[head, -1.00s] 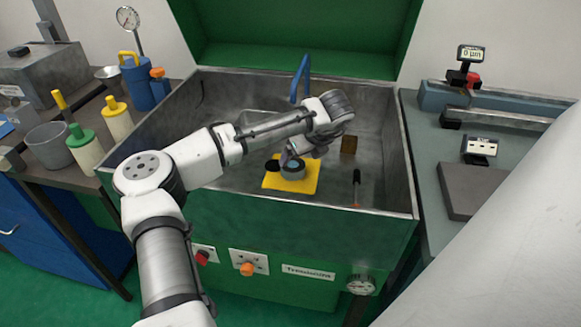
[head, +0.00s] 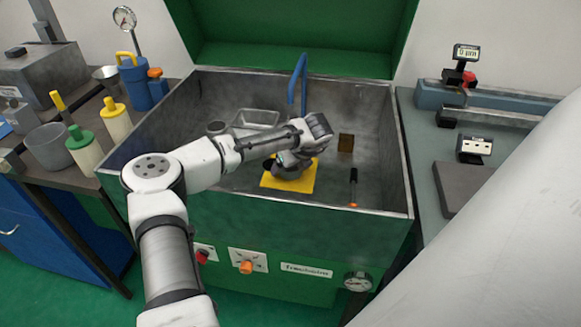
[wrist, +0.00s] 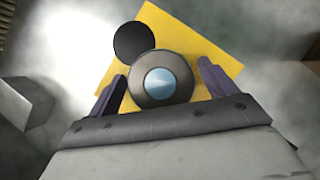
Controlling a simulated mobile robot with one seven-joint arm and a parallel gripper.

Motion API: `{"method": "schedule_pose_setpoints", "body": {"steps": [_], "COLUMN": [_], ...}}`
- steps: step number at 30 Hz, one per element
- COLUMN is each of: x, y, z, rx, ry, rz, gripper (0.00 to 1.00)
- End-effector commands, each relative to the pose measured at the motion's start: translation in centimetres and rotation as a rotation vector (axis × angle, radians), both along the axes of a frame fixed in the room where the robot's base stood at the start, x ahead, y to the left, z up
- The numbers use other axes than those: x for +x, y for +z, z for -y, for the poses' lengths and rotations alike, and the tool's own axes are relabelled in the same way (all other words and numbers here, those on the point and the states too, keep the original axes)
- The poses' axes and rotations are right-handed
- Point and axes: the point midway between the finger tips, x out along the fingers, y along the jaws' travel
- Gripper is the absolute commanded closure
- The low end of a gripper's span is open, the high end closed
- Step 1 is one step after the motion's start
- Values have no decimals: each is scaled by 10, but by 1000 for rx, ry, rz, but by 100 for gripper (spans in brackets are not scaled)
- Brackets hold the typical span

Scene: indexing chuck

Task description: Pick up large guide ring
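A round grey ring-shaped part (wrist: 160,82) with a pale blue centre sits on a yellow mat (wrist: 195,35); it appears to be the guide ring. A flat black disc (wrist: 133,42) lies close beside it, also on the mat. My gripper (wrist: 162,88) is open, with one dark finger on each side of the grey part and narrow gaps visible. Whether the fingertips reach down to its height I cannot tell. In the head view my gripper (head: 290,168) is low over the yellow mat (head: 302,184) and hides the grey part.
The mat lies in a deep metal basin (head: 375,195) with raised walls. A metal tray (head: 258,119) and a grey cylindrical piece (head: 217,127) are behind my arm. A brown block (head: 346,143), a dark-handled tool (head: 353,185) and a blue spout (head: 298,80) are also there.

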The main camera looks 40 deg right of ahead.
Motion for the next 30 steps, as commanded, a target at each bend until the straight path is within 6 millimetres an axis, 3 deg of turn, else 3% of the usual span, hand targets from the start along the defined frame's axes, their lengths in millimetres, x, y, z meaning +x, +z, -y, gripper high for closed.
{"method": "schedule_pose_setpoints", "body": {"steps": [2,18,30], "x": [0,0,1], "y": [0,3,9], "z": [0,0,1], "rx": [0,-2,-4], "ry": [0,0,0], "rz": [0,3,3], "gripper": [27,96,96]}}
